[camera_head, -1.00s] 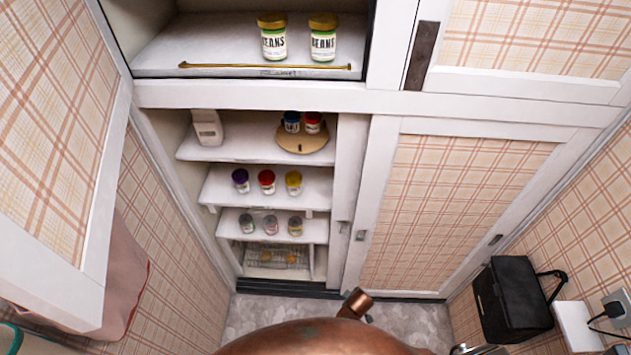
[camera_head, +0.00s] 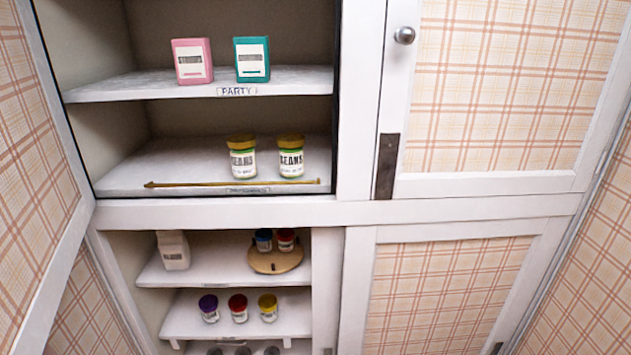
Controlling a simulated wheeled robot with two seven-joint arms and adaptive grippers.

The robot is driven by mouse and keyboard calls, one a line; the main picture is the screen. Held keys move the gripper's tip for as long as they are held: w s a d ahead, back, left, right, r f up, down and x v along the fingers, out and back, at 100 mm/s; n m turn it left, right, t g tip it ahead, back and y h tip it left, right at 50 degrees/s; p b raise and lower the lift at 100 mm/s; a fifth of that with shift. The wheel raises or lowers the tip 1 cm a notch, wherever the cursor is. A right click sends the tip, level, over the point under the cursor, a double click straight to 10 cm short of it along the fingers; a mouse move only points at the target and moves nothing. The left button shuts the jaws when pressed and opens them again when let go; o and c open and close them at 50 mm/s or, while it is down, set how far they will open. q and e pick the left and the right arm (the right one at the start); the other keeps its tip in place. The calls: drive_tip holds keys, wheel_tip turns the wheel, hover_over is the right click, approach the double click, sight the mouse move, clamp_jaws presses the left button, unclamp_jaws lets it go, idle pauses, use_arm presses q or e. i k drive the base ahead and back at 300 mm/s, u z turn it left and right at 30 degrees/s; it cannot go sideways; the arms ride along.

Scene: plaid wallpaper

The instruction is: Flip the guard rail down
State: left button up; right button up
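The guard rail (camera_head: 232,183) is a thin brass-coloured bar. It runs along the front of the lower shelf in the open upper cupboard, just above the shelf edge. Two bean jars (camera_head: 243,157) (camera_head: 291,156) with gold lids stand upright behind it, towards its right end. From this angle I cannot tell for sure whether the rail is raised or lowered. Neither of my grippers is in view.
Pink and teal boxes (camera_head: 192,61) (camera_head: 252,60) stand on the shelf above. An open cupboard door (camera_head: 40,230) is at the left. The right upper door (camera_head: 510,95) is closed. Jars and a round wooden board (camera_head: 275,260) sit on lower shelves.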

sight(281, 183)
drive_tip(key=z, duration=0.1)
drive_tip(key=i, duration=0.35)
drive_tip(key=u, duration=0.95)
